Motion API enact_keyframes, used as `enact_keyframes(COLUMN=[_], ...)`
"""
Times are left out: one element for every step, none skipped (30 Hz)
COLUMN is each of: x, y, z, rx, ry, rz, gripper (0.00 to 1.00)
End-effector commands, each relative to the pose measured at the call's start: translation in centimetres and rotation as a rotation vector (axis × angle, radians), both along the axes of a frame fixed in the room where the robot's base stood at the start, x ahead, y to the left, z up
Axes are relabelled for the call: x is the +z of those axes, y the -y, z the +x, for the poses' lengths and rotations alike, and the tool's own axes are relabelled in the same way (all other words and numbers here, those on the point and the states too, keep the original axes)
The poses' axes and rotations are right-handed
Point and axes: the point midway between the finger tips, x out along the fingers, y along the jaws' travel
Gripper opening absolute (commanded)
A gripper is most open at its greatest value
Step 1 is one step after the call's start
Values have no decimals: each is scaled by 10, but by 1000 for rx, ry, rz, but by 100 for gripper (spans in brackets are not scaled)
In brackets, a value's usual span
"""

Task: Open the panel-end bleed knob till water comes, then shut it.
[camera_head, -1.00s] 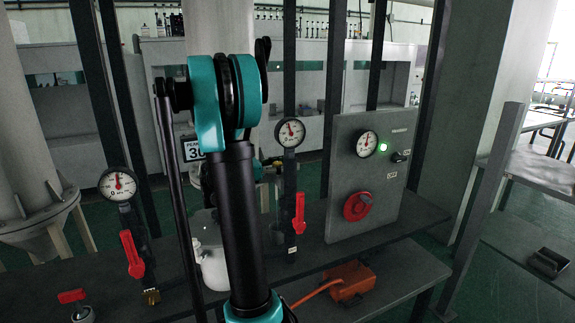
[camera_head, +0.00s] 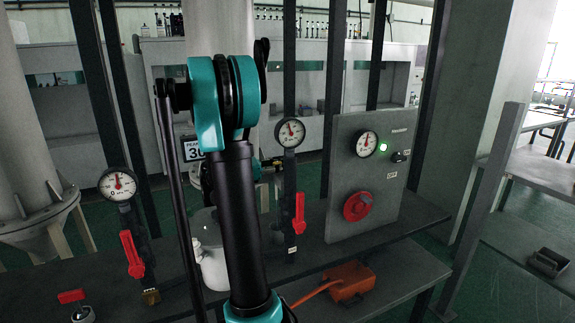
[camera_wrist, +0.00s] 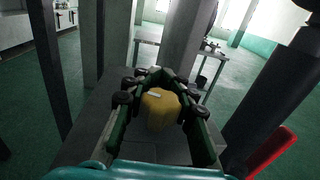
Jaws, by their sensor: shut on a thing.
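In the wrist view, my gripper (camera_wrist: 153,76) has its two green fingers around a yellow knob (camera_wrist: 160,110), one on each side, and is shut on it. A short white mark shows on top of the knob. In the head view, my gripper and the yellow knob are hidden behind my own arm. No water shows in either view, and the outlet under the knob cannot be seen.
A grey panel (camera_head: 345,130) with a lit green lamp, a gauge and a red knob (camera_head: 357,206) stands on the bench (camera_head: 400,226). Red lever valves (camera_head: 299,212) (camera_head: 132,254) stand on pipes under gauges. An orange box (camera_head: 350,281) sits on the lower shelf.

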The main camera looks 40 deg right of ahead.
Motion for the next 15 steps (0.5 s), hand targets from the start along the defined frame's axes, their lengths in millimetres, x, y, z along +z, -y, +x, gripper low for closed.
enact_keyframes(x=[0, 0, 0, 0, 0, 0, 0, 0, 0, 0, 0, 0, 0, 0, 0], y=[0, 0, 0, -1, -1, -1, -1, -1, -1, -1, -1, -1, -1, -1, -1], z=[0, -1, -1, -2, -2, -2, -3, -3, -3, -3, -3, -3, -3, -3, -3], rx=[-27, -44, -62, -75, -83, -91, -94, -95, -95, -95, -94, -94, -94, -94, -94], ry=[0, 0, 0, 0, 0, 0, 0, 0, 0, 0, 0, 0, 0, 0, 0], rz=[0, 0, 0, 0, 0, 0, 0, 0, 0, 0, 0, 0, 0, 0, 0], gripper=[0, 0, 0, 0, 0, 0, 0, 0, 0, 0, 0, 0, 0, 0, 25])
